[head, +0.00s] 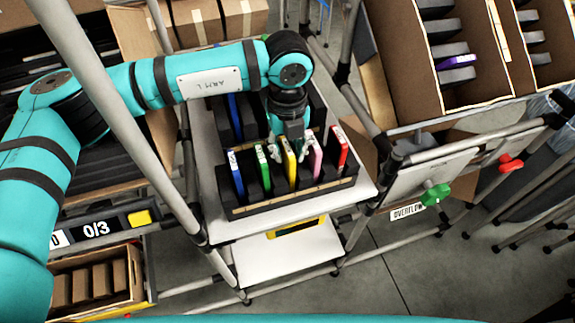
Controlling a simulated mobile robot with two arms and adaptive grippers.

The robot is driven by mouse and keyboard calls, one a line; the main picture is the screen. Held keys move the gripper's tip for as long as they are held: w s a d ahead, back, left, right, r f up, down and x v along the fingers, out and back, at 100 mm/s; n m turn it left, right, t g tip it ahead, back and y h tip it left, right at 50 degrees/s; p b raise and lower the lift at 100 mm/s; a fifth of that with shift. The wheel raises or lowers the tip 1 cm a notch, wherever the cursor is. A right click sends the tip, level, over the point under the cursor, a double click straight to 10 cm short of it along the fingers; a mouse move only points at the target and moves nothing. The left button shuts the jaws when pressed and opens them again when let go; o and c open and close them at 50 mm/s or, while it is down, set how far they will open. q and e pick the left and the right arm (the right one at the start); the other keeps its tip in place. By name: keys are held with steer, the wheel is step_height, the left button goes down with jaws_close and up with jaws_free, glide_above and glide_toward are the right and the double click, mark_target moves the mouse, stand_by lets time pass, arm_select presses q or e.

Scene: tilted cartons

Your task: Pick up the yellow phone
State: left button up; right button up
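The yellow phone (288,162) stands upright in a slot of a dark foam rack inside a carton (290,201) on the white shelf. It is in the middle of a row, with blue (236,176) and green (263,169) phones to its left and pink (316,161) and red (341,149) ones to its right. My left gripper (290,152) points down over the row. Its fingers are spread, one on each side of the yellow phone's upper part, with gaps visible. The gripper hides part of the rack behind. My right gripper is not in view.
Grey frame posts (130,130) rise left of the shelf, close to my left arm. Tilted cartons with dark inserts stand at upper right, one holding a purple item (456,62). A lower white shelf (284,254) holds a yellow-edged item. Open floor lies at lower right.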

arm_select(q)
jaws_close()
steer(key=shift+r, duration=0.1)
